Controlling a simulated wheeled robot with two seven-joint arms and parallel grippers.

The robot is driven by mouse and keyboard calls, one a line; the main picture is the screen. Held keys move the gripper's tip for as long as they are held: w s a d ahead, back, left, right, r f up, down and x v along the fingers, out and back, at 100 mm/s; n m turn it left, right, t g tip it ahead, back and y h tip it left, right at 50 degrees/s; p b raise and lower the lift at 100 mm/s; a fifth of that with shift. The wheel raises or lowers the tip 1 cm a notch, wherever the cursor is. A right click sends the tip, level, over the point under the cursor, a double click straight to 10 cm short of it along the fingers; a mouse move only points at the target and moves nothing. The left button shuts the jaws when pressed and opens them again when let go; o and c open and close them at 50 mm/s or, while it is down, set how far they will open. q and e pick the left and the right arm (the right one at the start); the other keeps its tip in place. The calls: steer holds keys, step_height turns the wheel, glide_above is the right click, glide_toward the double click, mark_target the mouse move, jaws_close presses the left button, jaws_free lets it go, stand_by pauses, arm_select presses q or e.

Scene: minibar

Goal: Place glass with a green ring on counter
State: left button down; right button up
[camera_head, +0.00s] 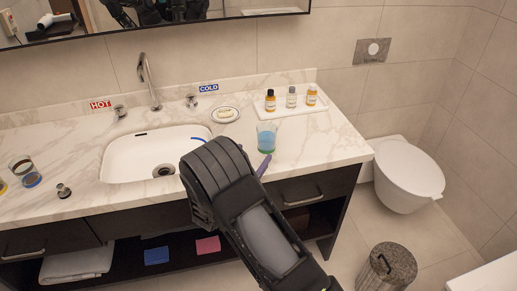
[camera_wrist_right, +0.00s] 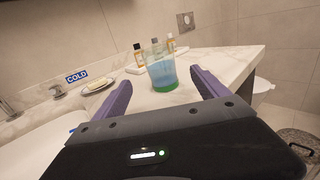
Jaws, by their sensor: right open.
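The glass with a green ring (camera_wrist_right: 163,73) stands upright on the marble counter (camera_head: 323,144), right of the basin; its bluish body and green base show in the right wrist view. The same glass shows in the head view (camera_head: 266,138) as a bluish tumbler, its base partly hidden. My right gripper (camera_wrist_right: 162,84) is open, its purple fingers apart on either side of the glass in the wrist view, with the glass beyond or between the tips. In the head view my right gripper (camera_head: 254,158) is just in front of the glass; contact cannot be told. My left gripper is out of view.
A white basin (camera_head: 130,160) with a tap (camera_head: 148,82) lies left. A soap dish (camera_head: 225,114) and a tray (camera_head: 286,111) with small bottles stand behind. Other glasses (camera_head: 32,179) stand at the far left. A toilet (camera_head: 407,178) and bin (camera_head: 388,267) are right.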

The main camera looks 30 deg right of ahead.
steer(key=shift+s+a, duration=0.35)
steer(key=shift+a, duration=0.25)
stand_by(0.5)
